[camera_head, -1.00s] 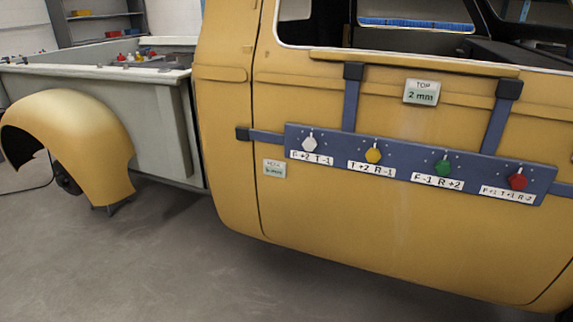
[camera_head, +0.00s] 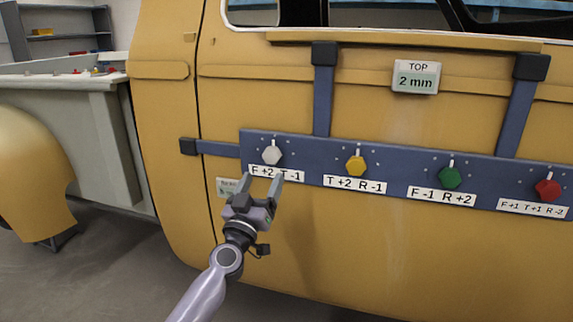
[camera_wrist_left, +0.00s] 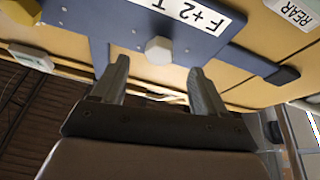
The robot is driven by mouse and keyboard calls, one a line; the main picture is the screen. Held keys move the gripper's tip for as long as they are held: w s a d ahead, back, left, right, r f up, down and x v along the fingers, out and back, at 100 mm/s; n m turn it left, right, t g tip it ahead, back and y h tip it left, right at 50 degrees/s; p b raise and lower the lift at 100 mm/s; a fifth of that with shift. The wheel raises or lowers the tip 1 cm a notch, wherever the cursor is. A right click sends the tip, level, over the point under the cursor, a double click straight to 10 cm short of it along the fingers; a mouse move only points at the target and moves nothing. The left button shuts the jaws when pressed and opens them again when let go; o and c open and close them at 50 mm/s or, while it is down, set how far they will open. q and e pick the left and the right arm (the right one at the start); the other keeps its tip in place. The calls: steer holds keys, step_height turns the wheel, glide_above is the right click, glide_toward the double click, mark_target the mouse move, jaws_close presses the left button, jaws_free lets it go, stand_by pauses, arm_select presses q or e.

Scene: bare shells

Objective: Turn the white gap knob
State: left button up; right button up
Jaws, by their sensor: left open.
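The white gap knob (camera_head: 271,155) is a small faceted knob at the left end of a blue bar (camera_head: 312,147) on the yellow door, above a label "F+2 T-1". It also shows in the left wrist view (camera_wrist_left: 158,50), ahead of the fingers and between their lines. My left gripper (camera_head: 261,178) is open and empty, just below the knob and apart from it, its fingers pointing up; its fingers also show in the left wrist view (camera_wrist_left: 160,78). The right gripper is not in view.
A yellow knob (camera_head: 355,166), a green knob (camera_head: 450,178) and a red knob (camera_head: 547,188) sit along the bar to the right. A "TOP 2 mm" display (camera_head: 416,77) is above. A lower display (camera_head: 228,187) is partly hidden by my gripper.

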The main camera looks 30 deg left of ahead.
mark_target(270, 160)
arm_select(q)
steer(key=shift+b+x, duration=0.65)
steer(key=shift+x, duration=3)
steer(key=shift+s+r, duration=0.1)
steer(key=c, duration=1)
